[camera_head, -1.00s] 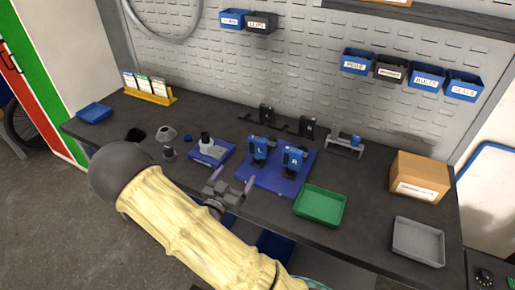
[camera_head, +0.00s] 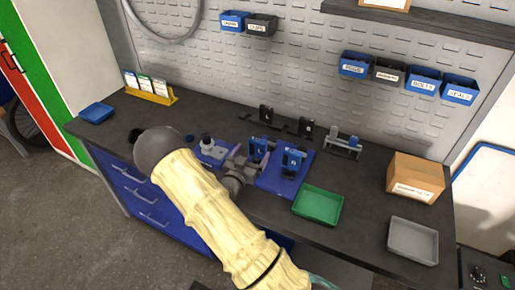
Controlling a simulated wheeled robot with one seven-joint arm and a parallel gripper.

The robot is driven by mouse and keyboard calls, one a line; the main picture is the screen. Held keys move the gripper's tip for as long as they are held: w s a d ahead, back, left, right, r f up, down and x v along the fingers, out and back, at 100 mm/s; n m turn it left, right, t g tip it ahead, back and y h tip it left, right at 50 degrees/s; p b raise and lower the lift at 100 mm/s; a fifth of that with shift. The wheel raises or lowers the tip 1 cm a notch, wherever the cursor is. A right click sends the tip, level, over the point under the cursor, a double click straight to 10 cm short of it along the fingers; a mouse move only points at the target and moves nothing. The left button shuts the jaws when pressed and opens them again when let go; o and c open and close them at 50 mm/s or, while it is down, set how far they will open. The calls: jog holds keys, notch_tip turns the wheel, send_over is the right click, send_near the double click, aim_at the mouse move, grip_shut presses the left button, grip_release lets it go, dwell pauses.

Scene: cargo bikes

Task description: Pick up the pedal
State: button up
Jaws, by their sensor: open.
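Two upright blue-and-black pieces that look like pedals stand on a blue mat (camera_head: 275,186) on the bench. The left one (camera_head: 258,149) is partly hidden low down by my gripper; the right one (camera_head: 293,159) stands clear. Their white marks read L and R in the earlier view. My gripper (camera_head: 248,157) is open, right at the front left of the left piece. I cannot tell whether the fingers touch it or are around it.
A green tray (camera_head: 318,206), a grey tray (camera_head: 413,241) and a cardboard box (camera_head: 416,177) stand to the right. Black stands (camera_head: 307,129) and a grey fixture (camera_head: 343,146) are behind.

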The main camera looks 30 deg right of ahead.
aim_at(256, 147)
jog(key=p+x, duration=0.2)
jog(key=x, duration=0.3)
jog(key=shift+d+f, duration=0.1)
jog(key=shift+d, duration=0.05)
dwell(0.4)
jog(key=c, duration=1.2)
jog(key=shift+o, duration=0.2)
notch_tip(256, 147, up, 10)
jog(key=shift+b, duration=0.85)
